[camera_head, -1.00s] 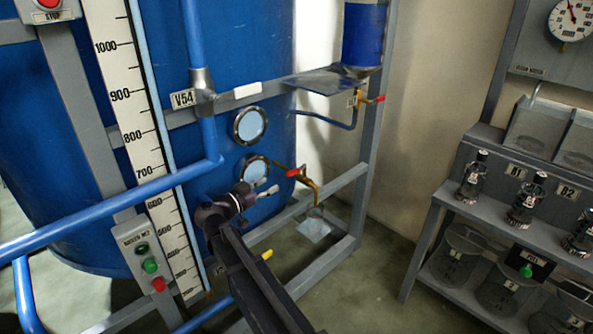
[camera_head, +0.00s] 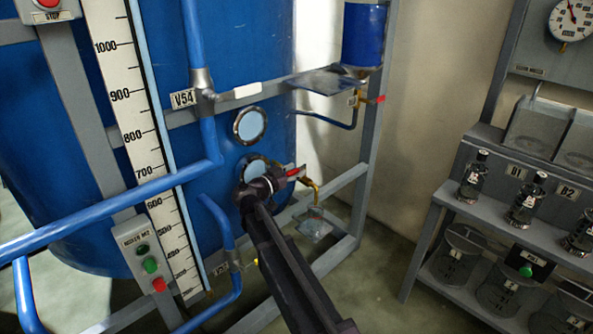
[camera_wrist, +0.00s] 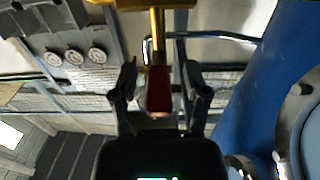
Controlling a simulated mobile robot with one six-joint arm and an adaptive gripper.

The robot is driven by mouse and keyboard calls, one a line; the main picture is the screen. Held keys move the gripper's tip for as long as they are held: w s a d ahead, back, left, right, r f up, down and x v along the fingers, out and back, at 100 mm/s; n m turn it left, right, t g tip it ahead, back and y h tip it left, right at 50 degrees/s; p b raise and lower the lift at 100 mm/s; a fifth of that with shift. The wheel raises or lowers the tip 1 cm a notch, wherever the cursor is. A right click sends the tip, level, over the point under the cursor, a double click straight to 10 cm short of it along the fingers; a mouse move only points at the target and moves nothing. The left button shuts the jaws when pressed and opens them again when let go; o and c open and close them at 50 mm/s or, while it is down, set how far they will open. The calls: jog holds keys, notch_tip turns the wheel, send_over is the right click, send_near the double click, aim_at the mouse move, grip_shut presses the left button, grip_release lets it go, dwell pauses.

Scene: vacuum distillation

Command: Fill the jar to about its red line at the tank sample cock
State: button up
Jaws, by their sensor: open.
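The tank sample cock (camera_head: 313,185) is a brass tap with a red lever (camera_head: 296,172), low on the blue tank (camera_head: 185,130). Below its spout is a small clear vessel, apparently the jar (camera_head: 315,213), over a pale plate (camera_head: 314,231). Its red line and liquid level are too small to make out. My gripper (camera_head: 277,178) is beside the lever. In the wrist view, the open fingers of my gripper (camera_wrist: 160,90) stand on both sides of the red lever (camera_wrist: 158,92), with the brass cock (camera_wrist: 157,30) above; contact cannot be told.
A second red-handled valve (camera_head: 372,99) is higher on the frame. The frame's grey rails (camera_head: 345,185) run around the cock. A rack (camera_head: 480,212) with several bottles stands at right. Blue pipes (camera_head: 130,195) and a mixer button box (camera_head: 146,252) are at left. The floor between is clear.

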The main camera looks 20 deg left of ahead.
jog(key=shift+w+d, duration=0.1)
jog(key=shift+w, duration=0.25)
grip_shut()
jog(key=shift+s, duration=0.2)
